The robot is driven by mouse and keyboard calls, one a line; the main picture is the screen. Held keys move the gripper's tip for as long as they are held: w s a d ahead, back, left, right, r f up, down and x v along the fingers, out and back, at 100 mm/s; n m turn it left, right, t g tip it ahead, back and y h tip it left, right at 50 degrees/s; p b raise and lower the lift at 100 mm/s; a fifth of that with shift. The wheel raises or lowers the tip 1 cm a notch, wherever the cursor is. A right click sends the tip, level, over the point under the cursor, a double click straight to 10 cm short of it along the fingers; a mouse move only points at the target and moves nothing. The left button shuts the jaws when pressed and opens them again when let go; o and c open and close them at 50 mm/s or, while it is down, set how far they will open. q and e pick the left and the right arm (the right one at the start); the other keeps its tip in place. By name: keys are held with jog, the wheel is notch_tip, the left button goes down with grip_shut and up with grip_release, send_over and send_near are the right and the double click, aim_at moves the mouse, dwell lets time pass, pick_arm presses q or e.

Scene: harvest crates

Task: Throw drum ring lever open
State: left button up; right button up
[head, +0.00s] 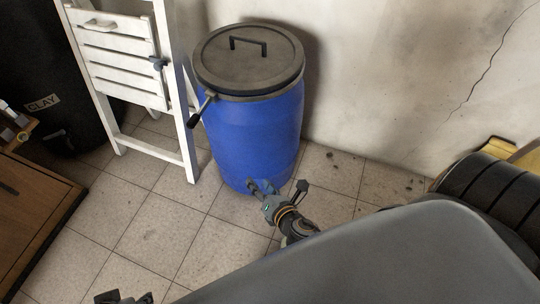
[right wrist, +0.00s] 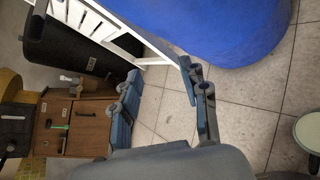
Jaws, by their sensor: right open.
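The blue drum (head: 252,135) stands upright on the tiled floor against the wall. Its grey lid (head: 225,65) has a black bar handle on top. The ring lever (head: 201,108) sticks out at the drum's left front below the rim, its black grip pointing down. My right gripper (head: 277,187) is open and empty, low in front of the drum's base and well below the lever. In the right wrist view its fingers (right wrist: 160,80) are spread, with the blue drum wall (right wrist: 220,30) above; the lever is not seen there. Only a dark bit of my left gripper (head: 122,298) shows at the bottom edge.
A black container (head: 50,100) marked CLAY and a wooden cabinet (head: 30,225) are at the left. Black ribbed objects (head: 490,195) lie at the right. The floor between is clear.

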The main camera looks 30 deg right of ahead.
pick_arm(q)
jog(key=shift+w+d+r+p, duration=0.1)
jog(key=shift+d+r+p, duration=0.1)
jog(key=shift+r+p, duration=0.65)
pick_arm(e)
jog(key=f+m, duration=0.1)
jog(key=s+f+m+g, duration=0.1)
jog(key=f, duration=0.1)
jog(key=s+d+f+m, duration=0.1)
jog(key=shift+s+f+g, duration=0.2)
jog(key=shift+f+g, duration=0.05)
jog(key=shift+g, duration=0.15)
pick_arm(q)
jog(key=shift+r, duration=0.15)
